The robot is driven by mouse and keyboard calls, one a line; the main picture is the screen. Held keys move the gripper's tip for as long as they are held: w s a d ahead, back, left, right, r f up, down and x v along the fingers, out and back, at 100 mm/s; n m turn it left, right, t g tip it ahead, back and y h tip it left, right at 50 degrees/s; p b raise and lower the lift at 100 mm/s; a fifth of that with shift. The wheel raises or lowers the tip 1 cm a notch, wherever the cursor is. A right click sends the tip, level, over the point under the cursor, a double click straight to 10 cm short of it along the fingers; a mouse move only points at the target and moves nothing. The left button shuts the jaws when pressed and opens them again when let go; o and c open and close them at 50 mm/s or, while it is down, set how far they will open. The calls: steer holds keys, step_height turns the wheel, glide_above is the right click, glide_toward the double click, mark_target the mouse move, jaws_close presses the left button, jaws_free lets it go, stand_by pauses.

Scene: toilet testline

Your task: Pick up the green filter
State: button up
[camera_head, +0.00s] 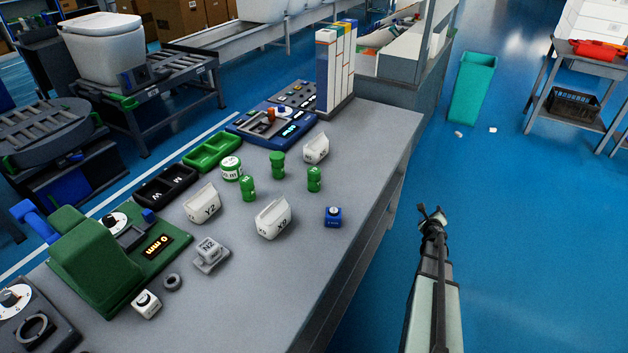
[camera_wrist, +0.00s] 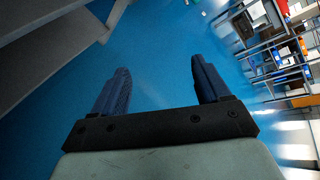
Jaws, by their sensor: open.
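Several small green items stand on the grey table (camera_head: 245,265) in the head view. One short green cylinder (camera_head: 248,188) stands left of centre, a second green piece with a wider top (camera_head: 278,165) stands behind it, and a third green cylinder (camera_head: 314,180) stands to the right. A white jar with green bands (camera_head: 231,168) stands beside them. I cannot tell which is the green filter. My gripper (camera_head: 432,215) is off the table's right side, above the blue floor. In the wrist view my gripper (camera_wrist: 160,75) is open, with nothing between its fingers.
White Y2 (camera_head: 203,204) and X2 (camera_head: 273,218) holders and a small blue block (camera_head: 333,216) stand around the green items. A green tray (camera_head: 212,152) and black tray (camera_head: 166,186) lie behind. A tall rack (camera_head: 335,68) stands at the far end. The table's near right is bare.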

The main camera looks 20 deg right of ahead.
steer(key=d+r+m+h, duration=0.1)
steer(key=d+r+m, duration=0.1)
steer(key=d, duration=0.2)
steer(key=w+a+r+m+t+y, duration=0.1)
steer(key=w+a+r+t+y, duration=0.3)
steer(key=r, duration=0.6)
steer(key=a+r+t+h, duration=0.15)
steer(key=a+r, duration=0.35)
steer(key=r, duration=0.6)
steer(key=w+a+r+m+t+y, duration=0.1)
steer(key=w+a+r+t+y, duration=0.3)
steer(key=r, duration=0.6)
steer(key=n+g+y, duration=0.4)
steer(key=n+y, duration=0.2)
steer(key=y, duration=0.4)
glide_toward(310, 168)
steer(key=x, duration=0.2)
steer(key=shift+w+f, duration=0.1)
steer(key=shift+w, duration=0.25)
steer(key=shift+w+a, duration=0.2)
steer(key=shift+x, duration=3.5)
steer(key=shift+d+f, duration=0.1)
steer(key=shift+c, duration=0.4)
